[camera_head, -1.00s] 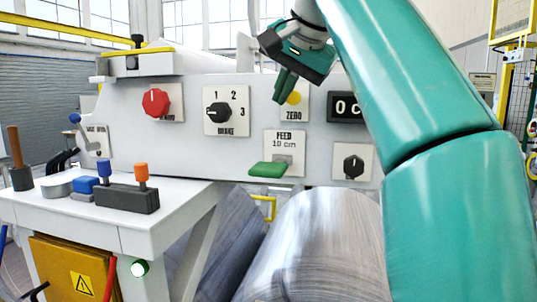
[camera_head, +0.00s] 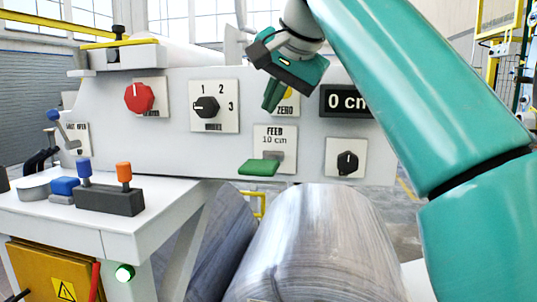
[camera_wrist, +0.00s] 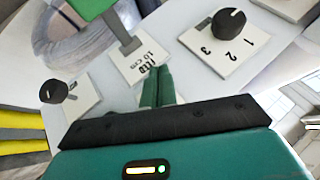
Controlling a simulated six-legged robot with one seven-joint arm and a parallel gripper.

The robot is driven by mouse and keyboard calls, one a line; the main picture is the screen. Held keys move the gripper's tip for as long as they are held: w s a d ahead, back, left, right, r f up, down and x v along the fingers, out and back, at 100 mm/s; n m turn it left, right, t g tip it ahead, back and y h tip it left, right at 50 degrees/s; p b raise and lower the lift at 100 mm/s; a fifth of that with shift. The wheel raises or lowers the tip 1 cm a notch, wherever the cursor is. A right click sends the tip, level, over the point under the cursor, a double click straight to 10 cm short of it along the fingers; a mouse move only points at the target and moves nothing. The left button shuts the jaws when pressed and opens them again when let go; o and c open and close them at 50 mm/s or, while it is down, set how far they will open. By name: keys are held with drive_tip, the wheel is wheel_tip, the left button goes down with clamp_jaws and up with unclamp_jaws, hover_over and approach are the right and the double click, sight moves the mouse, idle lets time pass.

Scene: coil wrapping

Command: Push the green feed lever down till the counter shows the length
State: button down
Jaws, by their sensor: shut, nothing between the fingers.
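The green feed lever (camera_head: 259,168) sticks out below the plate marked FEED 10 cm (camera_head: 273,140) on the white panel. In the wrist view the lever (camera_wrist: 92,8) is at the top edge, partly cut off. The counter (camera_head: 345,101) at the right reads 0 cm, its right end hidden behind my arm. My gripper (camera_head: 271,103) is shut and empty, in front of the panel by the ZERO plate, above the lever and apart from it. In the wrist view my gripper's fingers (camera_wrist: 158,86) are together, pointing toward the FEED plate.
A yellow ZERO button (camera_head: 289,94) is partly behind my gripper. A red knob (camera_head: 139,98), a 1-2-3 dial (camera_head: 206,107) and a black knob (camera_head: 347,162) are on the panel. Metal coils (camera_head: 318,245) lie below. A white table (camera_head: 60,220) with small levers stands at left.

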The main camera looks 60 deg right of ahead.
drive_tip(key=shift+a+f, duration=0.15)
drive_tip(key=shift+f, duration=2.8)
drive_tip(key=shift+f, duration=0.4)
drive_tip(key=shift+a+f, duration=0.1)
drive_tip(key=shift+f, duration=0.5)
idle(0.8)
drive_tip(key=shift+r, duration=0.1)
drive_tip(key=shift+r, duration=0.95)
drive_tip(key=shift+r, duration=0.1)
drive_tip(key=shift+w+d+r, duration=0.1)
drive_tip(key=shift+d+r, duration=0.05)
drive_tip(key=shift+r, duration=0.95)
drive_tip(key=shift+d+r, duration=0.1)
drive_tip(key=shift+r, duration=1.2)
